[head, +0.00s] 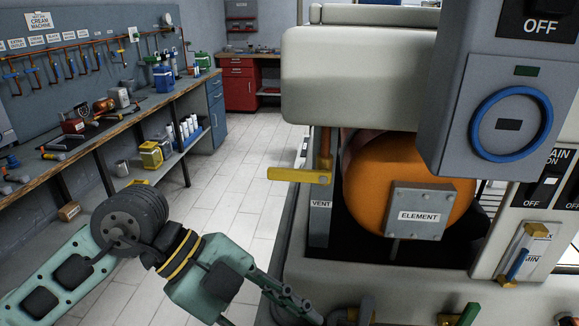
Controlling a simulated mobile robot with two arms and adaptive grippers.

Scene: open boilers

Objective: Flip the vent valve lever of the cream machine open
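The vent valve lever (298,176) is a yellow bar at the left side of the cream machine. It lies about level, pointing left from the foot of a copper pipe (325,147). A plate marked VENT (320,205) is just below it. The cream machine (350,65) has a cream housing over an orange boiler (385,170). My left gripper (300,305) is low in the picture, below and left of the lever and apart from it. Its dark finger parts point to the lower right; their opening cannot be made out. My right gripper is not in view.
A grey box with a blue ring (511,124) hangs at the right front of the machine. An ELEMENT box (418,212) sits on the boiler. A workbench (125,121) with tools runs along the left wall. The tiled floor (240,165) between is clear.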

